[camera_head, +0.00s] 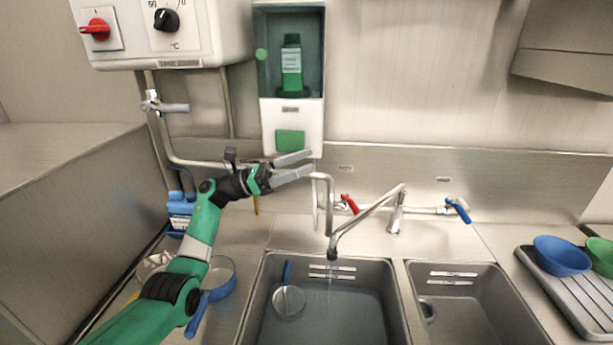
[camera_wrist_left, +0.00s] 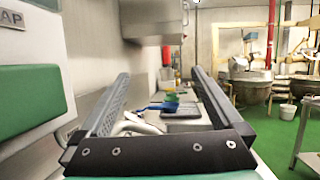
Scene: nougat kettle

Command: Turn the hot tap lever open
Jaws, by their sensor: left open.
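The red hot tap lever (camera_head: 349,204) sits on the left end of the wall-mounted tap (camera_head: 392,212) above the sinks. The blue lever (camera_head: 458,209) is on its right end and also shows between my fingers in the left wrist view (camera_wrist_left: 158,107). My left gripper (camera_head: 309,163) is open and empty, above and to the left of the red lever and apart from it. In the left wrist view both fingers (camera_wrist_left: 160,74) stand wide apart. The red lever cannot be made out there. My right gripper is not in view.
The bent spout (camera_head: 345,230) hangs over the left sink (camera_head: 262,300), with a faint thin stream below it. A soap dispenser (camera_head: 292,115) is on the wall just above my gripper. A right sink (camera_head: 480,320) and a tray with bowls (camera_head: 575,295) lie to the right.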

